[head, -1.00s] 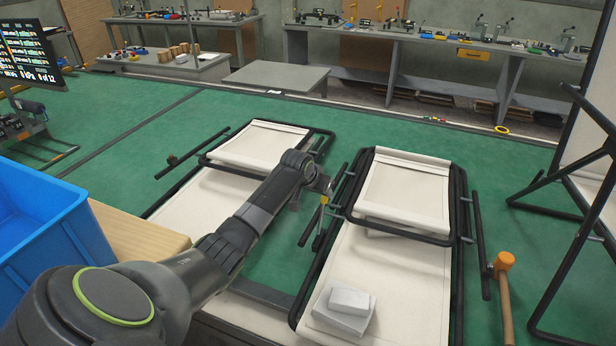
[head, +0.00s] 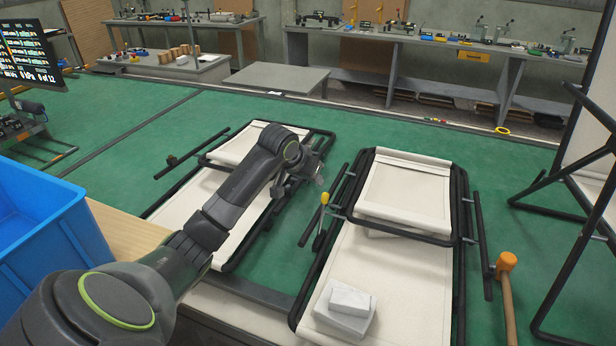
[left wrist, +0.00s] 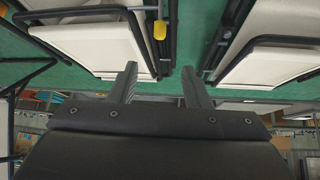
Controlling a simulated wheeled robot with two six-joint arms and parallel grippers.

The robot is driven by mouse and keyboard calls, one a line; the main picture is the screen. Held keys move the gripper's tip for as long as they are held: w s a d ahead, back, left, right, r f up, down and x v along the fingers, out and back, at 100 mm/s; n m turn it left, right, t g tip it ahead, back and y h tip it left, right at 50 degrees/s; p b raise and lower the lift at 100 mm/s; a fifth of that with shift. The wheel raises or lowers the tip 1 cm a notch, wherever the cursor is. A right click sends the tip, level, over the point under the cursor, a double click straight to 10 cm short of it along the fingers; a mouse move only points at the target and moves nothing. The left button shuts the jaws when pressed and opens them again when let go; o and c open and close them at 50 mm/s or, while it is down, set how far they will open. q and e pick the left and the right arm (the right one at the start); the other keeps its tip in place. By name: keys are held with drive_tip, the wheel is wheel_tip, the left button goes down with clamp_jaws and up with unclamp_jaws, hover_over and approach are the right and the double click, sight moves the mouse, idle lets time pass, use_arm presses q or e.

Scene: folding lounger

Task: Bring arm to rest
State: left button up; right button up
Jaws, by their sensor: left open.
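My left arm reaches in from the lower left of the head view. Its gripper (head: 312,177) is raised over the gap between two folding loungers, close to the left one. In the left wrist view its two fingers (left wrist: 159,85) are apart with nothing between them. The left lounger (head: 262,145) has cream fabric on a black frame and is partly hidden by my arm. The right lounger (head: 405,192) lies flat beside it. My right gripper is not in view.
A blue crate (head: 45,262) and a wooden board (head: 125,232) are at the lower left. White blocks (head: 348,305) lie on the right lounger. An orange-headed mallet (head: 506,262) stands at the right.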

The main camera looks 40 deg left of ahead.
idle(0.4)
use_arm(q)
drive_tip(key=s+d+f+m+g, duration=0.1)
drive_tip(key=s+d+f, duration=0.2)
drive_tip(key=s+f, duration=0.45)
drive_tip(key=s+d+f+g, duration=0.1)
drive_tip(key=s+d+f, duration=0.3)
drive_tip(key=s+f, duration=0.4)
drive_tip(key=s+d+g+y, duration=0.2)
drive_tip(key=s+d, duration=0.1)
drive_tip(key=s, duration=2.1)
wheel_tip(320, 180, down, 26)
drive_tip(key=a, duration=0.1)
drive_tip(key=s+d+f+g+h+b, duration=0.1)
drive_tip(key=s+f+g, duration=0.1)
drive_tip(key=s+f, duration=1.3)
drive_tip(key=shift+f+n+b, duration=0.3)
drive_tip(key=shift+f+b, duration=0.05)
drive_tip(key=shift+f, duration=0.3)
